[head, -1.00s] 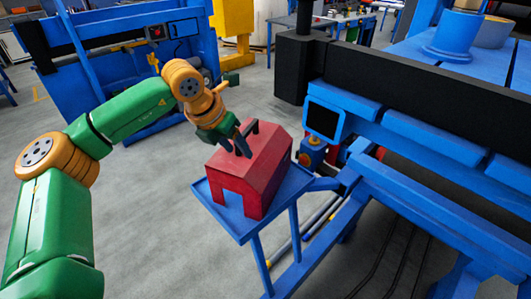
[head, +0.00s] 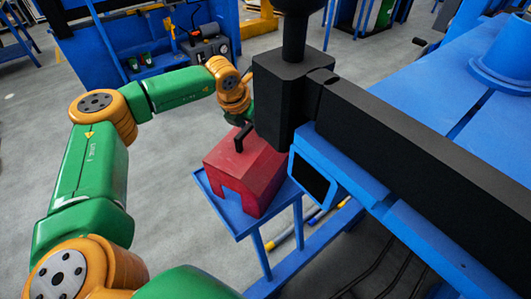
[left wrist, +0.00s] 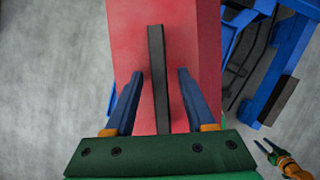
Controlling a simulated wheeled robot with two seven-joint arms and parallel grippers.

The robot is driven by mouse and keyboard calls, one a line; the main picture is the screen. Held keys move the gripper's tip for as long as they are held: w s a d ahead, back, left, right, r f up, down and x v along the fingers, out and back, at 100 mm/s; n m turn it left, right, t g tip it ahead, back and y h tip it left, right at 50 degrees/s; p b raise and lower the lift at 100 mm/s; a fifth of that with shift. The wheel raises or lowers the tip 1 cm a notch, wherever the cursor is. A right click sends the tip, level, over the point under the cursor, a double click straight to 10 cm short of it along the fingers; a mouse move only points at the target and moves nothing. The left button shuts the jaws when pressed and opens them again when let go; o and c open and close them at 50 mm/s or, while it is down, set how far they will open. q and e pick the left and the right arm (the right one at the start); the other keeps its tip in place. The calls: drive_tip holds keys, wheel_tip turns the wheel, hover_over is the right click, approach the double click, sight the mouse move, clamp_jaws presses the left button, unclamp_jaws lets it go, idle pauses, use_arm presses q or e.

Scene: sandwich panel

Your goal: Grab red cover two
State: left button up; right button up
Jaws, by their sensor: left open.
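A red cover (head: 238,170) with a black handle (head: 243,137) on top sits on a small blue stand (head: 218,209). No number shows on it. My left gripper (head: 240,118) is just above the handle, partly hidden by the black post. In the left wrist view, the left gripper (left wrist: 160,71) is open. Its two blue fingers lie on either side of the black handle (left wrist: 158,85), with a gap on each side, over the red cover (left wrist: 130,40). A small orange arm end with two dark prongs, seemingly my right gripper (left wrist: 267,146), shows at lower right; its opening is unclear.
A black post (head: 285,100) and a long black beam (head: 430,150) of the blue machine stand close right of the cover. A dark screen in a blue frame (head: 300,158) is beside it. Grey floor (head: 165,180) is clear to the left.

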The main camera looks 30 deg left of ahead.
use_arm(q)
drive_tip(key=shift+s, duration=0.3)
drive_tip(key=shift+w+f+b, duration=0.1)
drive_tip(key=shift+f+b, duration=0.05)
drive_tip(key=shift+b, duration=0.15)
drive_tip(key=c, duration=0.9)
clamp_jaws()
